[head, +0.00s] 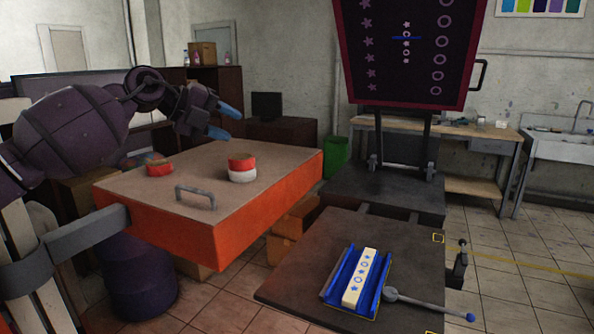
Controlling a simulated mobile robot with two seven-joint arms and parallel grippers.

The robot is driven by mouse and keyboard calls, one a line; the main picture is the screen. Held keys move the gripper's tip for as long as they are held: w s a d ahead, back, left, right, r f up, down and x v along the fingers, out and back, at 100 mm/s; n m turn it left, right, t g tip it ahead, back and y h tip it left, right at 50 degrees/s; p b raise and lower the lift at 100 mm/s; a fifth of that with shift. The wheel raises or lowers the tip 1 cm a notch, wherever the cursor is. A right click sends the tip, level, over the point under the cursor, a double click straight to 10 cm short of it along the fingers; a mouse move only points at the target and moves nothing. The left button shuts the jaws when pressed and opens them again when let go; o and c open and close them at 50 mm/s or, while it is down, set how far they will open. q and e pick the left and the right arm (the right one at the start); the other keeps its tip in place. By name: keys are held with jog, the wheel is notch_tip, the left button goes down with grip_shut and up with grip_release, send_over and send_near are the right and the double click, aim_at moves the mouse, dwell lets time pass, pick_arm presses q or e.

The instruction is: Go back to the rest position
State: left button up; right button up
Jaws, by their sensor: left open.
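My left gripper (226,122) hangs in the air above the far part of the orange table (225,215). Its blue-tipped fingers are apart and nothing shows between them. On the table top, below the gripper and slightly right, stands a round red and white container (242,168). A smaller red round piece (159,168) lies to its left. The gripper is apart from both. My right gripper is not in view.
A grey handle (195,196) rises from the orange table's near side. A dark printing platform (290,284) at right carries a blue holder (339,274) with a white patterned block (359,279) and a lever (428,304). A dark patterned panel (390,75) stands behind it.

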pick_arm(q)
jog(key=s+d+f+n+t+h, duration=0.35)
jog(key=d+t+h, duration=0.2)
jog(key=h, duration=0.25)
jog(key=s+a+f+n+t+y, duration=0.25)
jog(key=f+n+y, duration=0.35)
jog(key=f, duration=0.4)
jog(key=s+a+f+n+t+y, duration=0.2)
jog(key=s+a+f+n+y, duration=0.15)
jog(key=f+n, duration=0.45)
jog(key=s+a+f+n+t+y, duration=0.2)
jog(key=a+f+n+y, duration=0.3)
jog(key=f, duration=0.6)
jog(key=s+a+f+n+g+y, duration=0.1)
jog(key=s+a+f+n+g, duration=0.1)
jog(key=s+f, duration=0.6)
jog(key=s+a+f+n+g+y, duration=0.2)
jog(key=s+f, duration=0.6)
jog(key=s, duration=0.4)
jog(key=s+a+f+n+g+y, duration=0.1)
jog(key=s+a+f+n+g, duration=0.1)
jog(key=s+f+n, duration=0.3)
jog(key=s+a+f, duration=0.1)
jog(key=s+f, duration=0.2)
jog(key=s, duration=0.2)
jog(key=shift+s+a+f+g+y, duration=0.25)
jog(key=shift+f+g+y, duration=0.05)
jog(key=shift+f+y, duration=0.05)
